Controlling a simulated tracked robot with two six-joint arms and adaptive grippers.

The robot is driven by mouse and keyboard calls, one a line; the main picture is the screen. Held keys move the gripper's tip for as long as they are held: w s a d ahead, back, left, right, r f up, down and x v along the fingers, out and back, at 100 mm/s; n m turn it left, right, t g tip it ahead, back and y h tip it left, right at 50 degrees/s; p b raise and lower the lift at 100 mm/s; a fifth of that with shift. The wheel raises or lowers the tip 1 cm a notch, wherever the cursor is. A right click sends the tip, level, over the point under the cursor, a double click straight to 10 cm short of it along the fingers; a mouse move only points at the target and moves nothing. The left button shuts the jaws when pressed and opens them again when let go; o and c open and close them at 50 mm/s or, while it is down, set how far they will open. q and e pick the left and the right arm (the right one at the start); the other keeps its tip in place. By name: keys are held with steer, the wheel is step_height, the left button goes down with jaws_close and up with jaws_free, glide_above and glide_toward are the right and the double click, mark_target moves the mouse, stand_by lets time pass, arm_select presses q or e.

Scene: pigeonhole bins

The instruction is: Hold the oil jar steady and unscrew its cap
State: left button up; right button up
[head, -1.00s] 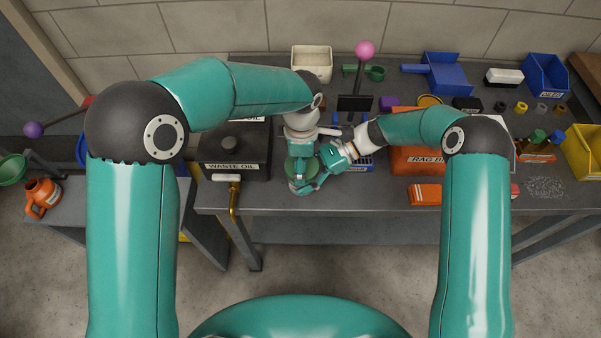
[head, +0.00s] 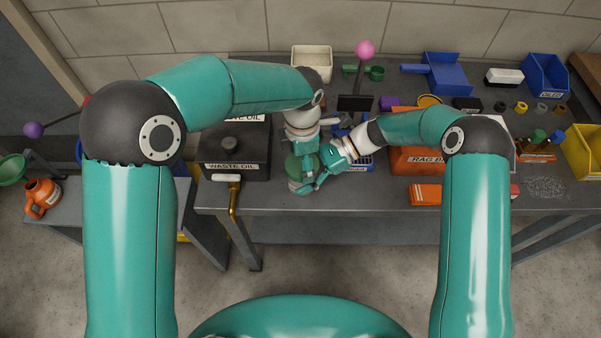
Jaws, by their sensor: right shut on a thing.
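The oil jar (head: 293,184) stands near the front of the bench, small and partly covered by my grippers. Its green top (head: 293,166) shows below my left gripper; I cannot tell whether the cap is loose on the jar. My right gripper (head: 309,184) comes in from the right, low at the jar's side, and is shut on the jar. My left gripper (head: 302,156) points down from above, over the jar's top. Its fingertips are too small and hidden to tell whether they are open or touching the cap.
A black waste oil box (head: 235,150) with a brass tap pipe (head: 233,197) stands left of the jar. An orange box labelled RAG (head: 418,160) and an orange carton (head: 426,194) lie to the right. A white bin (head: 312,62) stands behind. The bench's front edge is close.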

arm_select(q)
steer(key=shift+r, duration=1.1)
steer(key=shift+r, duration=1.95)
arm_select(e)
steer(key=o, duration=1.4)
steer(key=shift+c, duration=0.2)
steer(key=v, duration=1.2)
steer(key=shift+f, duration=0.15)
